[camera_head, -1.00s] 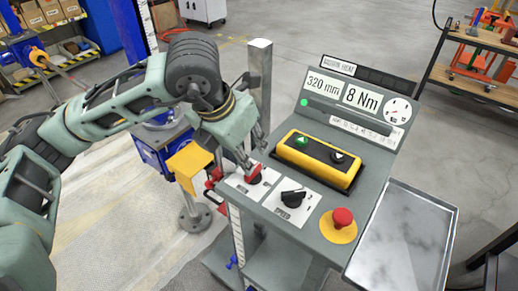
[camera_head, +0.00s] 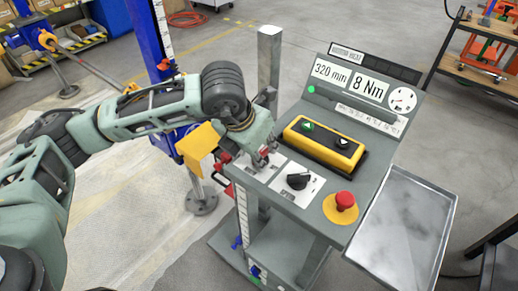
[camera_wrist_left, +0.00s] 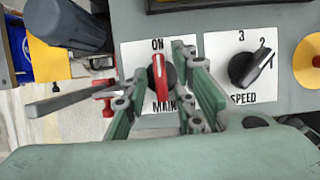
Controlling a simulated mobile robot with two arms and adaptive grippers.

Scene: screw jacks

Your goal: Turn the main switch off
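The main switch (camera_wrist_left: 160,80) is a black knob with a red handle on a white plate marked ON and MAIN. Its handle stands nearly upright in the left wrist view, with its top end toward ON. My left gripper (camera_wrist_left: 161,73) is open, one finger on each side of the handle. I cannot tell whether either finger touches it. In the head view, my left gripper (camera_head: 262,159) is down at the panel's left edge and mostly hides the switch. My right gripper is not in view.
The black speed knob (camera_head: 298,180) is close to the right of the main switch. Farther right is a red emergency button (camera_head: 344,200) on a yellow disc. A yellow box with two buttons (camera_head: 323,142) lies behind. A yellow block (camera_head: 198,143) stands left of my gripper.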

